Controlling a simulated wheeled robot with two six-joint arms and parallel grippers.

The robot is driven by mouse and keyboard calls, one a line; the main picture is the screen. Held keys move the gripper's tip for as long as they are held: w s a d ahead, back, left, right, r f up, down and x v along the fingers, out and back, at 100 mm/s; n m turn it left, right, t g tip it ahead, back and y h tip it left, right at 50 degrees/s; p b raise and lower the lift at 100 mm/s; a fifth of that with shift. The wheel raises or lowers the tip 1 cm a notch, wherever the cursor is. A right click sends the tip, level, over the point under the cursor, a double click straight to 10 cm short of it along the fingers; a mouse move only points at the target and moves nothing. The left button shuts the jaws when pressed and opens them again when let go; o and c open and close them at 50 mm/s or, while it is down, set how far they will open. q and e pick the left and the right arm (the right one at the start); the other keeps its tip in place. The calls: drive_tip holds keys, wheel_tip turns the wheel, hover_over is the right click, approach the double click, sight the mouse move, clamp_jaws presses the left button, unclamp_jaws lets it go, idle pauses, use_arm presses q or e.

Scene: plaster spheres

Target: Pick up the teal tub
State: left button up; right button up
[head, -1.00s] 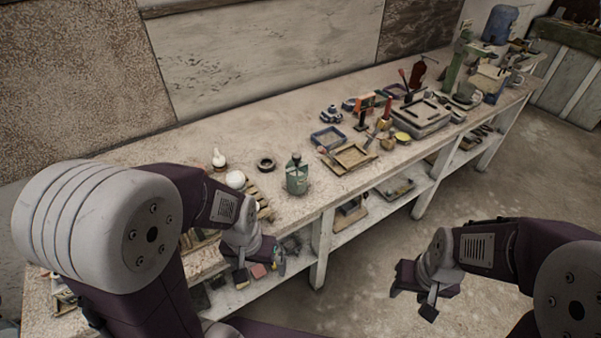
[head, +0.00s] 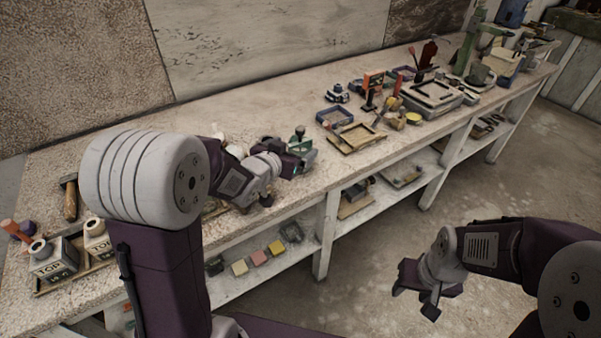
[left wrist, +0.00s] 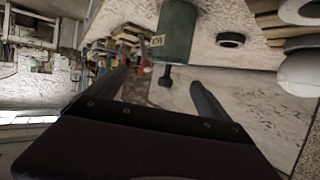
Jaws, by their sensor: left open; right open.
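The teal tub (head: 304,152) stands on the workbench, partly hidden by my left gripper in the head view. In the left wrist view the teal tub (left wrist: 177,35) appears upside down, with a pale label and a dark knob. My left gripper (head: 288,156) is open beside the tub. In the left wrist view the tub lies ahead of the spread fingers of the left gripper (left wrist: 160,80), and its knob points into the gap between them. No contact shows. My right gripper (head: 428,299) is open and empty, away from the bench over the floor.
A black ring (left wrist: 231,40) and white plaster pieces (left wrist: 302,72) lie near the tub. A wooden tray (head: 357,138) and a blue tray (head: 335,117) are to its right. The bench behind the tub is clear.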

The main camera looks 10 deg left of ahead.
sight(302, 135)
use_arm(q)
drive_tip(key=w+f, duration=0.2)
drive_tip(key=f, duration=0.1)
drive_tip(key=w+f, duration=0.1)
drive_tip(key=f, duration=0.1)
drive_tip(key=shift+w+a+f+b, duration=0.15)
drive_tip(key=shift+w+a+b, duration=0.15)
drive_tip(key=shift+w+b, duration=0.1)
drive_tip(key=x, duration=0.5)
drive_tip(key=shift+w+a, duration=0.1)
drive_tip(key=shift+a, duration=0.05)
drive_tip(key=shift+c, duration=1.2)
clamp_jaws()
drive_tip(key=shift+r, duration=0.6)
drive_tip(key=r, duration=0.2)
drive_tip(key=r+p, duration=0.1)
drive_tip(key=shift+d+r, duration=0.35)
drive_tip(key=s+d+r, duration=0.1)
drive_tip(key=d+r, duration=0.2)
drive_tip(key=d, duration=0.2)
drive_tip(key=s+d+r+p, duration=0.1)
drive_tip(key=s+d+r, duration=0.1)
drive_tip(key=d, duration=0.3)
drive_tip(key=shift+s+d+r, duration=0.25)
drive_tip(key=shift+s+r, duration=0.05)
drive_tip(key=shift+r, duration=0.4)
use_arm(e)
drive_tip(key=shift+f, duration=0.3)
